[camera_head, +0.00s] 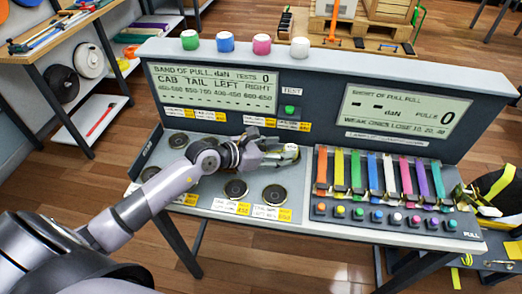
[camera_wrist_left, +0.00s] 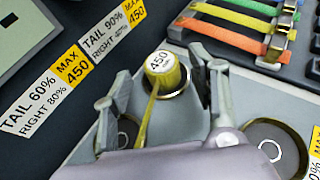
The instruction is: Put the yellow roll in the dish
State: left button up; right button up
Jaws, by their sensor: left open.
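The yellow roll (camera_wrist_left: 160,76) has a white top marked 450 and a short yellow tail toward my wrist. In the left wrist view it stands between the spread fingers of my left gripper (camera_wrist_left: 157,92), over a round dark dish with a pale metal rim (camera_wrist_left: 184,84). I cannot tell if its base rests fully in that dish. In the head view my left gripper (camera_head: 280,154) is open around the roll (camera_head: 291,151), which it partly hides. Other round dishes show on the bench, such as the front one (camera_head: 274,194). My right gripper is not in view.
Green (camera_head: 190,40), blue (camera_head: 225,42), pink (camera_head: 262,44) and white (camera_head: 300,47) rolls stand on the panel's top edge. A rack of coloured straps (camera_head: 380,178) lies right of the dishes. The display panel (camera_head: 215,88) rises behind.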

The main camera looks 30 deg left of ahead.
pick_arm(q)
jog(key=b+v, duration=0.1)
jog(key=v, duration=0.7)
jog(key=shift+s, duration=0.15)
